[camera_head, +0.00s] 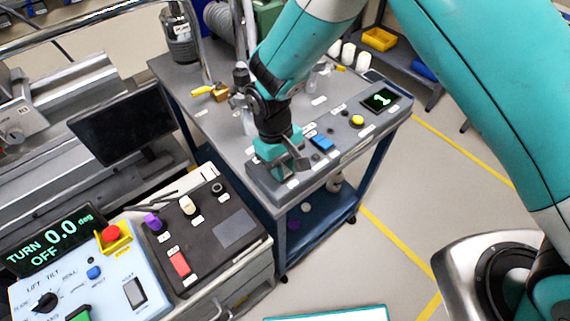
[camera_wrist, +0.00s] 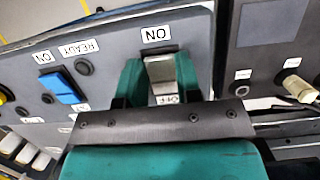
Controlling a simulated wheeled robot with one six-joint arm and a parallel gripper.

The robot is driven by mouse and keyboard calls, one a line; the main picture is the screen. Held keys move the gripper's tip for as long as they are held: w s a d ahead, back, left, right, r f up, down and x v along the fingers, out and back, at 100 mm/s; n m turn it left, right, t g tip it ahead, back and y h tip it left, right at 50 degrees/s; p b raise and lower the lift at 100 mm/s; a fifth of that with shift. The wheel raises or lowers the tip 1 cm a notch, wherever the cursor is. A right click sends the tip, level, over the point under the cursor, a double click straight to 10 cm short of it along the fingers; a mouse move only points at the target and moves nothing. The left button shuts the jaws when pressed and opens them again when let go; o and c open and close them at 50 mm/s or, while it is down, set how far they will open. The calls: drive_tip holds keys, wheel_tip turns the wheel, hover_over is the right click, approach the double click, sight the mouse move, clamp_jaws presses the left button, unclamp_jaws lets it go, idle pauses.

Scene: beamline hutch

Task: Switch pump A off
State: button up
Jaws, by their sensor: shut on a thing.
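A grey metal switch lever (camera_wrist: 161,72) stands on the cart's sloping control panel (camera_wrist: 108,42) in the wrist view, between an ON label and an OFF label. No pump name is readable beside it. My gripper (camera_wrist: 164,82) has its two teal fingers on either side of the lever and is shut on it. I cannot tell for certain which way the lever is set. In the head view my gripper (camera_head: 282,158) is down at the near left end of the panel and hides most of the lever.
A blue switch (camera_head: 322,142), a yellow button (camera_head: 357,120) and a small display (camera_head: 381,100) reading 1 sit further right on the panel. A black control box (camera_head: 214,224) and a blue-white TURN console (camera_head: 75,285) stand at lower left.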

drive_tip(key=o, duration=0.9)
drive_tip(key=b+v, duration=0.3)
drive_tip(key=v, duration=1.4)
drive_tip(key=shift+w+a+r, duration=0.1)
drive_tip(key=shift+w+r, duration=0.05)
drive_tip(key=shift+r, duration=0.05)
